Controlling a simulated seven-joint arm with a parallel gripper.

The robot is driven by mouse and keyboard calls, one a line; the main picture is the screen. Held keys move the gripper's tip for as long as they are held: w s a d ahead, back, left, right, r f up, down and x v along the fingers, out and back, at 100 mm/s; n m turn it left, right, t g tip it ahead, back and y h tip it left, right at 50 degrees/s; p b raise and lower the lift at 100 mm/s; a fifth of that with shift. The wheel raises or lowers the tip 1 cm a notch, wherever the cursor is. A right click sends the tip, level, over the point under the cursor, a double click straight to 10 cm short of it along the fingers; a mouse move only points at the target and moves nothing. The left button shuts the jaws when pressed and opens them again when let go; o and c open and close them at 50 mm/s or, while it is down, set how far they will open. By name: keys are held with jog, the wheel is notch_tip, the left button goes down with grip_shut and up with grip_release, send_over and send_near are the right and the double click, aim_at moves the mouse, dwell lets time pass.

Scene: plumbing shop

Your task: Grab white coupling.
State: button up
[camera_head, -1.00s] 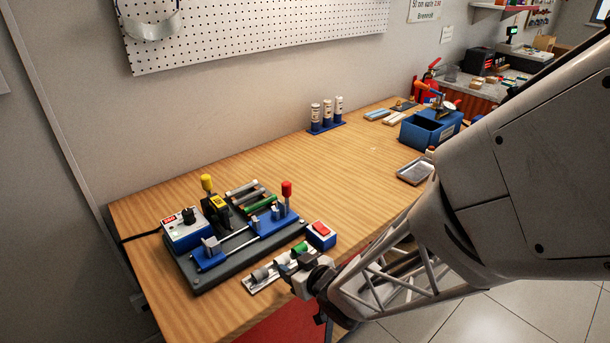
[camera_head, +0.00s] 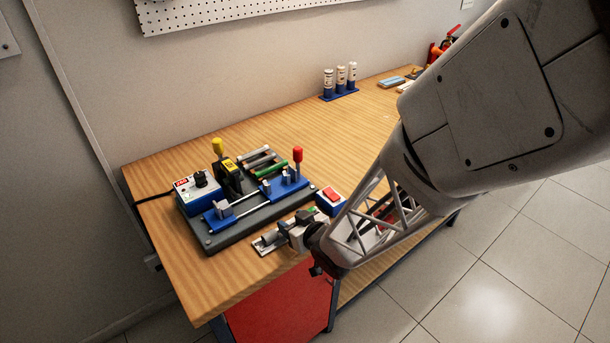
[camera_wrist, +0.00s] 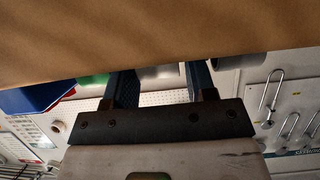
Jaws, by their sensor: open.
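My gripper (camera_head: 294,233) is low at the front edge of the workbench, over the small coupling rail (camera_head: 262,246), and hides most of it in the head view. In the wrist view my open gripper (camera_wrist: 160,78) has one dark finger on each side of a pale grey-white cylinder (camera_wrist: 160,74), which looks like the white coupling. I cannot tell whether a finger touches it. A green coupling (camera_wrist: 92,80) lies outside the left finger, and a greyer cylinder (camera_wrist: 238,63) lies outside the right finger.
A blue box with a red switch (camera_head: 331,199) stands close beside my gripper. The dark fixture base (camera_head: 222,238) with red and yellow handles lies behind the rail. Three bottles (camera_head: 340,80) stand farther back. The bench middle (camera_head: 325,130) is clear.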

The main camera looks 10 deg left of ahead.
jog(key=c, duration=0.7)
jog(key=shift+o, duration=0.2)
jog(key=shift+r, duration=0.1)
jog(key=shift+r, duration=0.75)
notch_tip(320, 180, up, 2)
jog(key=shift+r, duration=0.15)
jog(key=s+d, duration=0.4)
jog(key=s, duration=0.3)
jog(key=s+d+r, duration=0.1)
jog(key=s+d, duration=0.2)
jog(key=s, duration=0.4)
jog(key=shift+d, duration=0.35)
